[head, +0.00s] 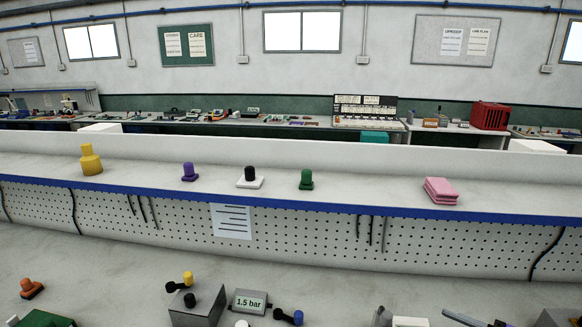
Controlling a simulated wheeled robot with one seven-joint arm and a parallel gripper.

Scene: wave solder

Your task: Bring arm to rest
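My arm and my gripper do not show in the head view, so I cannot see how the arm stands or whether the gripper holds anything.
A raised shelf (330,192) with a blue front edge crosses the view. It bears a yellow bottle-shaped piece (91,160), purple (189,172), black (250,177) and green (306,180) knobs, and pink pads (440,191). Below, a grey box (196,308) and a "1.5 bar" display (249,302) stand on the bench.

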